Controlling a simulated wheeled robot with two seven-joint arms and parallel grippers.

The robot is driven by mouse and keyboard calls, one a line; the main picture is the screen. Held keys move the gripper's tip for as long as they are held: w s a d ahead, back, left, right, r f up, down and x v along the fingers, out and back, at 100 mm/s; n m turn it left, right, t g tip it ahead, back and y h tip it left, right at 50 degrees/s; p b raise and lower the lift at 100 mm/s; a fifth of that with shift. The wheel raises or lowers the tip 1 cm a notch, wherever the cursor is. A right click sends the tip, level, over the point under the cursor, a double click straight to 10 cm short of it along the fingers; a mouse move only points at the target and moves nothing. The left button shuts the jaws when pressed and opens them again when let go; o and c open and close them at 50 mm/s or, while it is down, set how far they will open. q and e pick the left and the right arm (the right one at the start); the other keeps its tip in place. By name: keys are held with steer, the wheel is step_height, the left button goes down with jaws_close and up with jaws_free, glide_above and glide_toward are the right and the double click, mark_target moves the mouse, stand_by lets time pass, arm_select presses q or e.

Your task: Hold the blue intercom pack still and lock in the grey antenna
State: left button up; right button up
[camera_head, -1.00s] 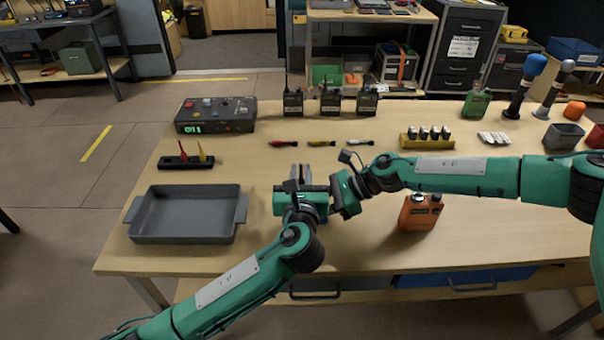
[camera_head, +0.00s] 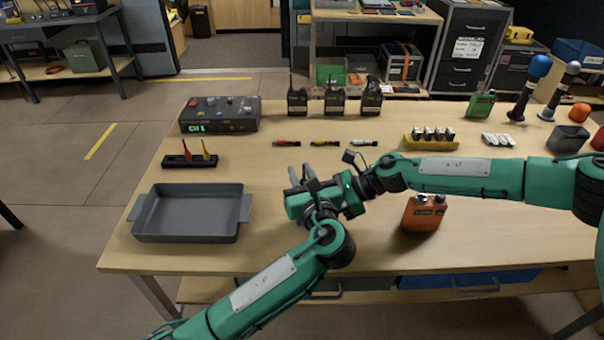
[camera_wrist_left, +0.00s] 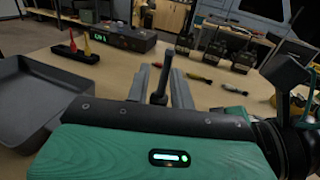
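My left gripper (camera_head: 301,172) is over the middle of the table, its fingers pointing away from me. In the left wrist view, the grey antenna (camera_wrist_left: 161,84), a dark rod with a thicker tip, stands between the two fingers (camera_wrist_left: 160,88), which look closed on its lower part. My right gripper (camera_head: 345,192) comes in from the right, close beside the left one. Its fingertips are hidden behind the left gripper. I cannot make out the blue intercom pack in either view.
A grey tray (camera_head: 190,236) is at the left, near a stand (camera_head: 176,161) with red and yellow antennas. A control box (camera_head: 219,127), several dark radios (camera_head: 334,106) and small coloured connectors (camera_head: 325,143) are further back. An orange pack (camera_head: 424,213) stands right of the grippers.

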arm_select(q)
steer(key=o, duration=0.3)
steer(key=v, duration=1.2)
arm_select(e)
steer(key=o, duration=1.2)
steer(key=v, duration=1.2)
